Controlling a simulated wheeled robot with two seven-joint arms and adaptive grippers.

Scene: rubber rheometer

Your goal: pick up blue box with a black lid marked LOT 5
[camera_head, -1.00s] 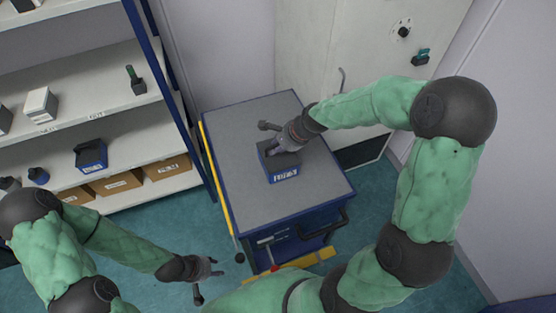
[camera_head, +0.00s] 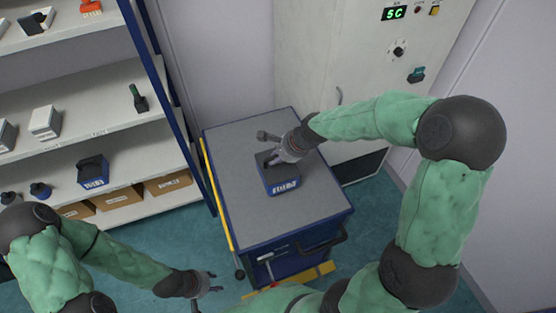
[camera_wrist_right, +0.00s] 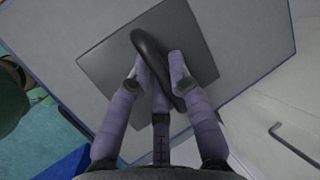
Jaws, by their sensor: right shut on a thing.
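A blue box with a black lid (camera_head: 282,186) is at the middle of the grey-topped cart (camera_head: 235,150); its white label is too small to read surely. My right gripper (camera_head: 283,160) is over the lid. In the right wrist view its fingers (camera_wrist_right: 165,78) are shut on the black loop handle (camera_wrist_right: 150,50) of the dark square lid (camera_wrist_right: 115,65). I cannot tell whether the box rests on the cart or hangs just above it. My left gripper (camera_head: 214,283) is open and empty, low beside the cart's front left.
A shelf rack at left holds another blue box (camera_head: 93,172), a white box (camera_head: 45,122), a green-topped item (camera_head: 138,97) and cardboard boxes (camera_head: 167,183). A pale cabinet (camera_head: 365,60) with a lit display (camera_head: 394,13) stands behind the cart. The cart top around the box is clear.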

